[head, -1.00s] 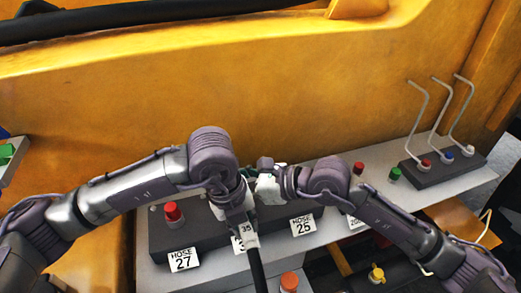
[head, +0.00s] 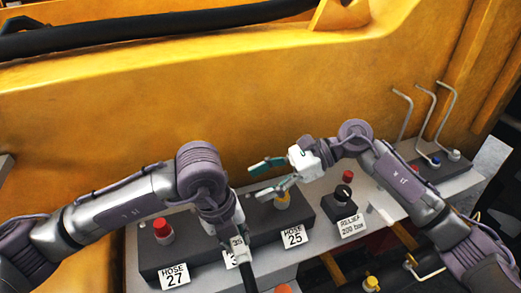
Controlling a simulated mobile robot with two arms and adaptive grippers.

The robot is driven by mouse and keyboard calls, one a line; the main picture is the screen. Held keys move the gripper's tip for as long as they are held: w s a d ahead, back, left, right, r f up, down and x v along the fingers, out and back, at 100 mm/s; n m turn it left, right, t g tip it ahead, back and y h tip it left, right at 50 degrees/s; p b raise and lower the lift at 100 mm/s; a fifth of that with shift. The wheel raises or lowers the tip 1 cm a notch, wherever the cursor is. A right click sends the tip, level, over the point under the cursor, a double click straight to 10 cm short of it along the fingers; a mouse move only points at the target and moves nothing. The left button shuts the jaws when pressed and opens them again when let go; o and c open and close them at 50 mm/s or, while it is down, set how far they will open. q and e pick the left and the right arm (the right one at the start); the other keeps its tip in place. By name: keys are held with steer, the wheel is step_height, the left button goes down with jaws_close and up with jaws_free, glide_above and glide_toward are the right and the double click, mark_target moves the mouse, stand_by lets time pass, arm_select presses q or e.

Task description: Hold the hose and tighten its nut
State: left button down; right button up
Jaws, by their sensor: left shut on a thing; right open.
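My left gripper (head: 240,228) is low in the middle of the head view, over the dark manifold block. It is shut on the black hose (head: 250,277), which hangs down below it; a white 35 tag (head: 237,242) shows at the grip. The hose nut and its port cannot be made out behind my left gripper and wrist. My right gripper (head: 257,182) is open, its two green-tipped fingers spread and pointing left. It hangs above the block, up and to the right of my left gripper, with nothing between the fingers.
The block (head: 205,246) carries a red cap (head: 162,229) by the HOSE 27 label (head: 174,276) and a yellow cap (head: 282,201) by the HOSE 25 label (head: 294,237). A yellow wall rises behind.

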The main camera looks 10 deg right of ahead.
step_height(320, 180, up, 5)
steer(key=w+n+g+h, duration=0.3)
steer(key=n+h, duration=0.1)
steer(key=h, duration=0.1)
steer(key=x, duration=1.1)
steer(key=shift+w, duration=0.1)
steer(key=shift+a+f+m+t, duration=0.25)
steer(key=shift+f+m+t, duration=0.05)
steer(key=shift+m+t, duration=0.4)
steer(key=m+t, duration=0.2)
steer(key=m, duration=0.1)
steer(key=shift+s+d+r, duration=0.1)
steer(key=shift+s+d, duration=0.05)
steer(key=shift+s, duration=0.1)
steer(key=shift+m+t, duration=0.8)
steer(key=shift+m, duration=0.1)
steer(key=n+g, duration=0.2)
steer(key=n, duration=0.1)
steer(key=shift+w+r+g, duration=0.1)
steer(key=shift+w+g, duration=0.15)
steer(key=shift+g, duration=0.05)
steer(key=n+g, duration=0.2)
steer(key=n, duration=0.1)
steer(key=shift+a, duration=0.2)
steer(key=v, duration=1.2)
